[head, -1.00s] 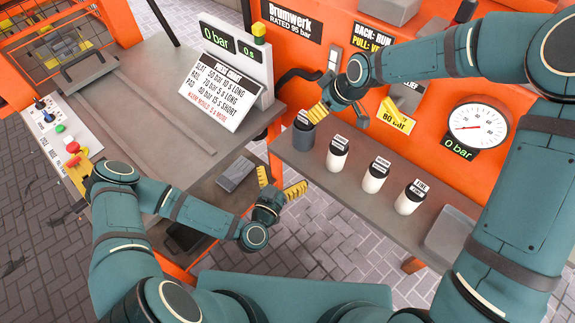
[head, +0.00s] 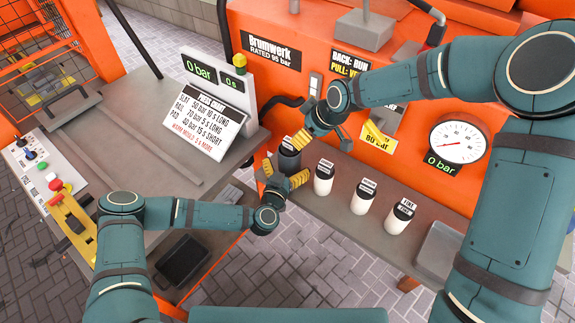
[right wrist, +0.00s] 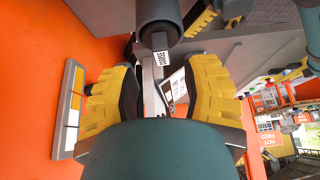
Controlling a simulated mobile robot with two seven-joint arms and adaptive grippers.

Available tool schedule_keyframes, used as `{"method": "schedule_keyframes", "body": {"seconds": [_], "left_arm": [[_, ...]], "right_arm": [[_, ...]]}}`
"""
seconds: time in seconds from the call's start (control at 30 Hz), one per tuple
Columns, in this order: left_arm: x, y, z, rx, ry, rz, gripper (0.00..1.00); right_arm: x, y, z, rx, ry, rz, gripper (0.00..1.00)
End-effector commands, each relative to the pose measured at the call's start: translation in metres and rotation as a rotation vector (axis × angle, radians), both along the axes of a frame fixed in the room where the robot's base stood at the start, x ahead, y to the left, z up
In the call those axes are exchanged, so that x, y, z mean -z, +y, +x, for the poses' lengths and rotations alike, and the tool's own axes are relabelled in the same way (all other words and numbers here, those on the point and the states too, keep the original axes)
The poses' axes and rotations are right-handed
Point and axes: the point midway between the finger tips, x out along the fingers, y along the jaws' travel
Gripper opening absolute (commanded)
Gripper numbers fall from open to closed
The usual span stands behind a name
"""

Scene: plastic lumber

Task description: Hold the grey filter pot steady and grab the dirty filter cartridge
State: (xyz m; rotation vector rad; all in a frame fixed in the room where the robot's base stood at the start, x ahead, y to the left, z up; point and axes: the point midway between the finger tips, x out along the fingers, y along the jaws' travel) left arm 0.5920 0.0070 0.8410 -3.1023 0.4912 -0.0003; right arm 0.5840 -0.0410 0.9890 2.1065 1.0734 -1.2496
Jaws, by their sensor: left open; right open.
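The grey filter pot (head: 289,161) stands at the left end of the shelf in the head view. A labelled piece (right wrist: 160,42), apparently the dirty cartridge's top, projects from the pot (right wrist: 160,15) in the right wrist view; most of the cartridge is hidden. My left gripper (head: 284,173) is open, its yellow fingers on either side of the pot's lower part; contact cannot be told. My right gripper (head: 301,143) is open just above the pot. In the right wrist view its yellow fingers (right wrist: 160,68) are spread, with the labelled piece ahead between them.
Several white cartridges with black tops, one of them here (head: 324,178), stand along the shelf right of the pot. A grey tray (head: 437,250) is at the shelf's right end. An orange machine wall with a pressure gauge (head: 459,142) rises behind.

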Motion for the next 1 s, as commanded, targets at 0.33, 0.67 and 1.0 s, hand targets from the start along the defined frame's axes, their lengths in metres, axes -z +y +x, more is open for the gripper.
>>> {"method": "schedule_keyframes", "body": {"seconds": [0.33, 0.67, 1.0], "left_arm": [[-0.0001, -0.0007, 0.0020, 0.000, 0.000, -0.001, 0.89], [0.0000, -0.0007, 0.0019, 0.000, 0.000, 0.000, 0.00], [0.0000, -0.0007, 0.0018, 0.000, 0.000, 0.000, 0.23]], "right_arm": [[0.0000, 0.0000, 0.0000, 0.000, 0.000, 0.000, 0.46], [0.0000, 0.0000, 0.0000, 0.000, 0.000, 0.000, 0.46], [0.0000, 0.0000, 0.0000, 0.000, 0.000, 0.000, 0.46]]}}
